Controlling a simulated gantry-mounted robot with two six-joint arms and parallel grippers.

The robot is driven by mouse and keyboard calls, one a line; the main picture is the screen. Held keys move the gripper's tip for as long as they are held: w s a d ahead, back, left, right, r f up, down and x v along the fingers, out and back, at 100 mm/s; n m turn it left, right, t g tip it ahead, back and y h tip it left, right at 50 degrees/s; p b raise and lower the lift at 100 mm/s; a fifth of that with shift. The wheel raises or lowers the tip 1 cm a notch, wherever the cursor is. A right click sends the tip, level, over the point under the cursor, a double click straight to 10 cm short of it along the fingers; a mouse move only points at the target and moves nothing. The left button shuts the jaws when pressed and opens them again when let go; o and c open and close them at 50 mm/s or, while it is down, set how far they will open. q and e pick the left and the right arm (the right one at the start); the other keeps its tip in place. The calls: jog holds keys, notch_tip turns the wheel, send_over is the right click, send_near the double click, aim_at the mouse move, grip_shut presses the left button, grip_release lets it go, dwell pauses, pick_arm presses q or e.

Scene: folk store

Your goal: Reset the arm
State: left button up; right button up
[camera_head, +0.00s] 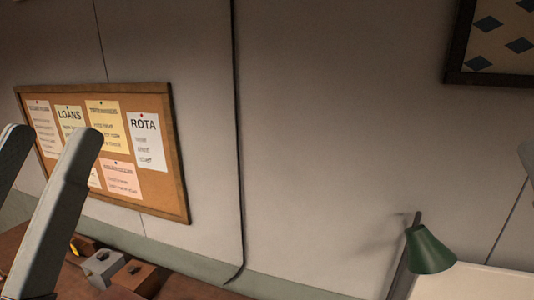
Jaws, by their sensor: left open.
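My left gripper (46,135) is at the left edge of the head view. Its two grey fingers point up and stand apart, with nothing between them but the view of the wall and board behind. The lower part of the gripper and the arm behind it are cut off by the frame. A small grey-white piece at the right edge is too cropped to identify, and my right gripper cannot be made out.
A cork board (180,190) with several pinned papers hangs on the grey wall. Below it, a grey block (103,268) and a brown block (138,278) sit on a brown surface. A green lamp (430,252) stands at the lower right. A framed pattern (500,40) hangs at the upper right.

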notch_tip(320, 180, up, 16)
jog(key=p, duration=1.3)
